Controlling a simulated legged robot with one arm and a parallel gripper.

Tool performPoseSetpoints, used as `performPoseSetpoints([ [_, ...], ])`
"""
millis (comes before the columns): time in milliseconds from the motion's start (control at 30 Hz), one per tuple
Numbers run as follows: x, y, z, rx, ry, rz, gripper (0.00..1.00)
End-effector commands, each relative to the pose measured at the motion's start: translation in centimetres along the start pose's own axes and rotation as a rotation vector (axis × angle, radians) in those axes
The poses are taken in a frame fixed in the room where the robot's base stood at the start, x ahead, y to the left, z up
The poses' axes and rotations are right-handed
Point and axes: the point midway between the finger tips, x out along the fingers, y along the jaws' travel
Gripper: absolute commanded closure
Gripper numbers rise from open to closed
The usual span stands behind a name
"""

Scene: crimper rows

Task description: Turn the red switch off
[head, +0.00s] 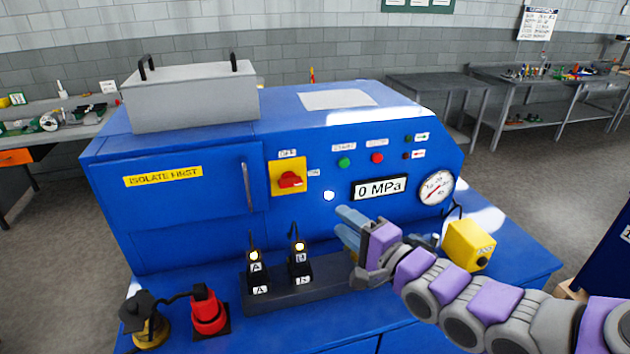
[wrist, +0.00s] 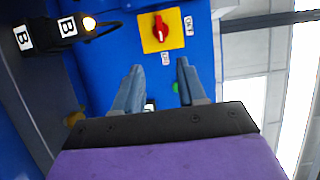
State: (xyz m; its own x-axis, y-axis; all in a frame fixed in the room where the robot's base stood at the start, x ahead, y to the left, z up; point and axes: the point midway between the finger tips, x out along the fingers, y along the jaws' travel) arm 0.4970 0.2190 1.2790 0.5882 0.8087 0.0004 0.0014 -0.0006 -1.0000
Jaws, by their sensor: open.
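The red switch (head: 290,180) is a rotary handle on a yellow plate on the front of the blue machine (head: 220,225). In the head view its handle lies roughly sideways, toward a small label on its right; another small label sits above the plate. The switch also shows in the wrist view (wrist: 161,27), ahead of the fingertips. My gripper (head: 347,228) is in front of the machine, to the right of and below the switch. In the wrist view my gripper (wrist: 160,72) has its two fingers apart with nothing between them. The gripper does not touch the switch.
Two lit connectors (head: 298,247) stand on a dark block below the panel. A red plug (head: 208,312) and a yellow-black piece sit left. A yellow box (head: 468,245) is right. A 0 MPa display (head: 379,188), gauge (head: 436,188) and green and red buttons share the panel.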

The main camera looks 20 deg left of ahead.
Motion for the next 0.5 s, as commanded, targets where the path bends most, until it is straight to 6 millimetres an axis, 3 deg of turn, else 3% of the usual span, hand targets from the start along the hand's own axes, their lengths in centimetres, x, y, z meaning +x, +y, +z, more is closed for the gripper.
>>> performPoseSetpoints([
  [500,1.8,-0.4,0.0,0.013,-0.007,0.004,0.6],
])
